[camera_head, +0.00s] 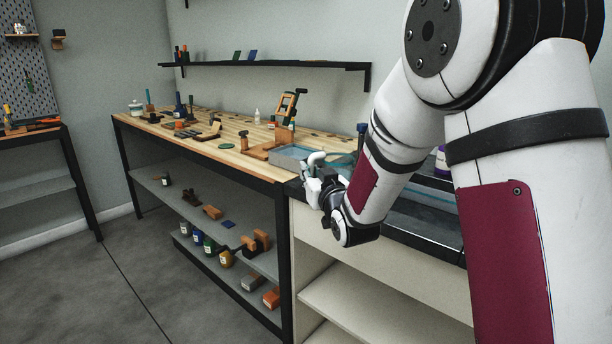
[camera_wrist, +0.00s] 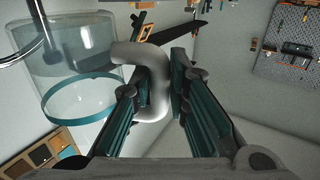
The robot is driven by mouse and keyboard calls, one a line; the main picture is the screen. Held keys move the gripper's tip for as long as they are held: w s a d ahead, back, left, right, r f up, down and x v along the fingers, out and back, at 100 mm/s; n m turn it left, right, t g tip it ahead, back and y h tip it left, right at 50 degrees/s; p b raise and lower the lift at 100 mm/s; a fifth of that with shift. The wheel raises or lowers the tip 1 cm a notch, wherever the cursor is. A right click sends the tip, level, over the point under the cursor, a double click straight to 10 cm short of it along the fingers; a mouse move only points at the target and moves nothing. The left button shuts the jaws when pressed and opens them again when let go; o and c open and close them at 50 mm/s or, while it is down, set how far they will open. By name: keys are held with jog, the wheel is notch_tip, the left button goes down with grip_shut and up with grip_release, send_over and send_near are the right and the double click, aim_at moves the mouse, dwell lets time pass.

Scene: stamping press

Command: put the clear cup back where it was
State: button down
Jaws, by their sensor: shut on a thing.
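The clear cup (camera_wrist: 82,62) is a see-through cylinder with a teal band around one end, large at the upper left of the wrist view. A pale grey curved handle (camera_wrist: 152,88) stands at its side, between my fingers. My gripper (camera_wrist: 153,82) is shut on this handle. In the head view my gripper (camera_head: 318,176) is at the near edge of the bench top, beside a grey-blue tray. The pale handle (camera_head: 316,158) shows above the fingers there. The cup's body is hard to make out in the head view, and my arm hides part of the bench behind it.
The grey-blue tray (camera_head: 290,154) lies at the right end of the wooden workbench (camera_head: 225,151), which holds several tools. A dark-topped cabinet (camera_head: 430,222) is under my arm. A wall shelf (camera_head: 270,65) runs above. The floor at left is clear.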

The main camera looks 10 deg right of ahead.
jog(key=w, duration=0.8)
jog(key=w+f+b, duration=0.1)
jog(key=w, duration=0.4)
jog(key=shift+a+f, duration=0.1)
jog(key=shift+f, duration=1.7)
jog(key=shift+f+b, duration=0.1)
jog(key=shift+b, duration=0.25)
jog(key=c, duration=1.5)
grip_release()
jog(key=shift+f, duration=0.1)
jog(key=shift+c, duration=0.2)
jog(key=shift+r, duration=0.2)
jog(key=s+p, duration=0.1)
jog(key=s, duration=1.1)
jog(key=shift+d, duration=0.45)
